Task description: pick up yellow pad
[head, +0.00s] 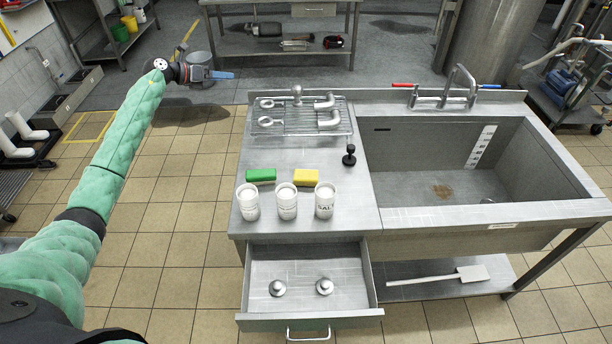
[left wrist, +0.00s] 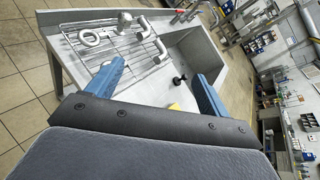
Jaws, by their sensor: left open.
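The yellow pad (head: 306,177) lies flat on the steel counter, just right of a green pad (head: 261,175) and behind a row of white cups. A small part of the yellow pad shows in the left wrist view (left wrist: 174,106), low between the fingers. My left gripper (head: 222,75) is held out beyond the counter's left back side, apart from the pad. Its two blue fingers (left wrist: 155,85) are spread with nothing between them. My right gripper is in neither view.
Three white cups (head: 287,202) stand in front of the pads. A wire rack (head: 300,118) with metal fittings lies behind them, and a black stopper (head: 349,155) stands to the right. An open drawer (head: 310,285) juts out in front. The sink (head: 450,165) is on the right.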

